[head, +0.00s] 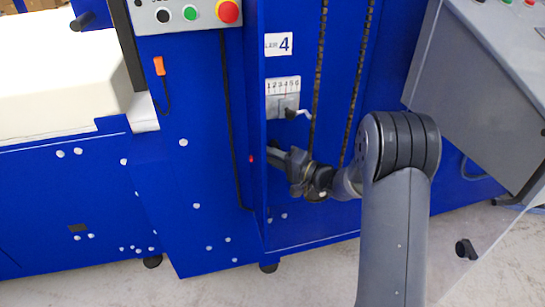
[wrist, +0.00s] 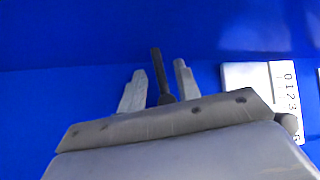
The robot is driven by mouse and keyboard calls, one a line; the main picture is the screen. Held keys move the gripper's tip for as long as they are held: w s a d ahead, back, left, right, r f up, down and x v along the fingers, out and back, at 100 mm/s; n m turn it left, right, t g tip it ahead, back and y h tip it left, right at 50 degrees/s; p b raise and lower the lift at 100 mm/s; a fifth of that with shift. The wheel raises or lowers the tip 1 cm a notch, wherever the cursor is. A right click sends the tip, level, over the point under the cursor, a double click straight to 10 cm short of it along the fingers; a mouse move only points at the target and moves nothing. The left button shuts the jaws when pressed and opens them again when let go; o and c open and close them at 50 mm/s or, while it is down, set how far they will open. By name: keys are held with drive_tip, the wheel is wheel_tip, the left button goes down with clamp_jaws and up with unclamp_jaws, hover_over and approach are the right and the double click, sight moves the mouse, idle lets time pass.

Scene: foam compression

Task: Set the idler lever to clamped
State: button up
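A dark, thin lever (wrist: 156,66), which I take to be the idler lever, stands up between the two grey fingers of my gripper (wrist: 159,70) in the wrist view. The fingers are apart, with a visible gap on each side of the lever, so the gripper is open around it and not clamped on it. The lever's lower end is hidden behind the gripper body. In the head view my gripper (head: 283,160) is at the blue machine's panel, below the scale plate. The lever cannot be made out clearly there, and its setting cannot be read.
Two chains (head: 319,80) run vertically nearby. A grey console (head: 490,80) stands at right, cream foam (head: 60,85) at left.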

clamp_jaws()
idle(0.6)
